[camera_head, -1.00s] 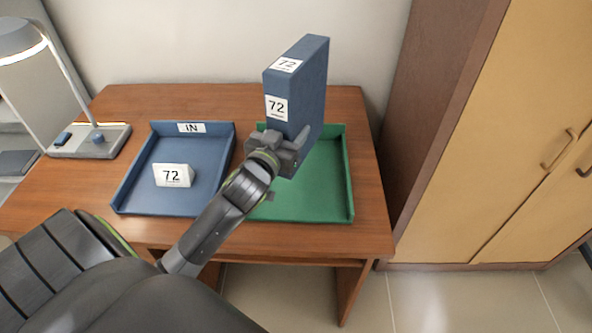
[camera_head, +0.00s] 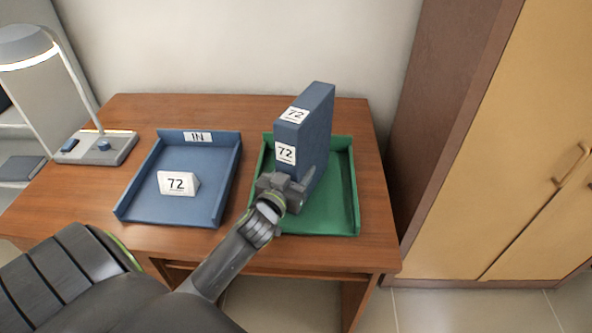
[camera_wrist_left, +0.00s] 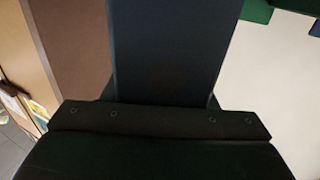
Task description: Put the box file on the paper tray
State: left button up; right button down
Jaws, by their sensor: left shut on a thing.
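The box file (camera_head: 312,130) is blue, upright, and has white labels reading 72. My left gripper (camera_head: 289,188) is shut on its lower front part. The file stands over the green paper tray (camera_head: 336,221); I cannot tell whether its base touches the tray floor, as the gripper hides it. A blue paper tray (camera_head: 153,212) labelled IN lies to the left, with a white 72 sign (camera_head: 178,183) in it. In the left wrist view the file (camera_wrist_left: 170,50) fills the middle, dark, above the gripper (camera_wrist_left: 160,118). My right gripper is not in view.
The wooden desk (camera_head: 255,243) carries both trays. A desk lamp (camera_head: 97,146) stands at the left. A tall cabinet (camera_head: 490,140) stands to the right, and a pale wall is behind the desk.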

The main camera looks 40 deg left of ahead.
pick_arm(q)
jog(key=o, duration=1.2)
jog(key=shift+s+r, duration=0.1)
jog(key=s, duration=0.4)
jog(key=s+d, duration=0.1)
jog(key=s, duration=0.2)
jog(key=s+d+b, duration=0.1)
jog(key=s, duration=0.3)
jog(key=shift+s, duration=0.35)
